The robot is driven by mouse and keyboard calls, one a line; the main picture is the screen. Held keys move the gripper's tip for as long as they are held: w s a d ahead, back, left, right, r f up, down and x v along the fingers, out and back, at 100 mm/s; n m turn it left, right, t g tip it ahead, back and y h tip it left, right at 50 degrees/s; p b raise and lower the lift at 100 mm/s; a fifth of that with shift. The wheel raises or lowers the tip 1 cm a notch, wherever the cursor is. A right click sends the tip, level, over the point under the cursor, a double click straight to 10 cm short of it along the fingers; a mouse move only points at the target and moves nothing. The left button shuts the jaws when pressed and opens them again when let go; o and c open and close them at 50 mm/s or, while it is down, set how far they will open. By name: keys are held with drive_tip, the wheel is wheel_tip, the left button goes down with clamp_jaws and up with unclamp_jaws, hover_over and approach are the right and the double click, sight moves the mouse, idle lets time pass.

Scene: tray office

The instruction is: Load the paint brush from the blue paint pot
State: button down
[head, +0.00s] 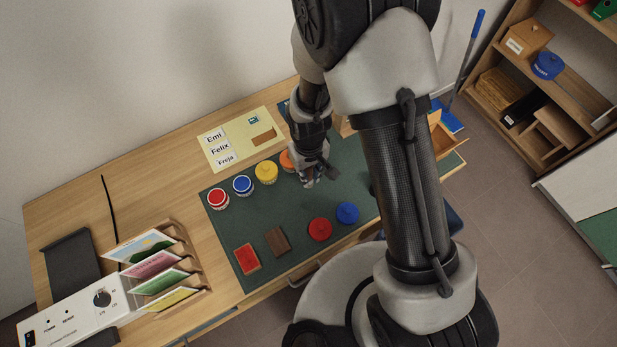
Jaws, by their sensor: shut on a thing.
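The blue paint pot (243,185) stands open at the back left of the green mat (292,198), between the red pot (218,198) and the yellow pot (266,172). My gripper (309,180) points down over the mat, to the right of the pots and apart from the blue one. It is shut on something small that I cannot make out. The paint brush cannot be told apart in this view. A blue round lid (347,212) and a red round lid (319,229) lie on the mat, in front of my gripper.
An orange pot (286,160) stands close left of my gripper, partly hidden. A red pad (247,259) and a brown block (278,241) lie at the mat's front. A card rack (180,265) stands left. The mat's middle is clear.

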wheel_tip(320, 180, down, 3)
drive_tip(key=shift+f+b, duration=0.15)
drive_tip(key=shift+b, duration=0.25)
drive_tip(key=c, duration=2)
unclamp_jaws()
drive_tip(key=shift+f, duration=0.1)
drive_tip(key=o, duration=0.5)
drive_tip(key=shift+c, duration=0.2)
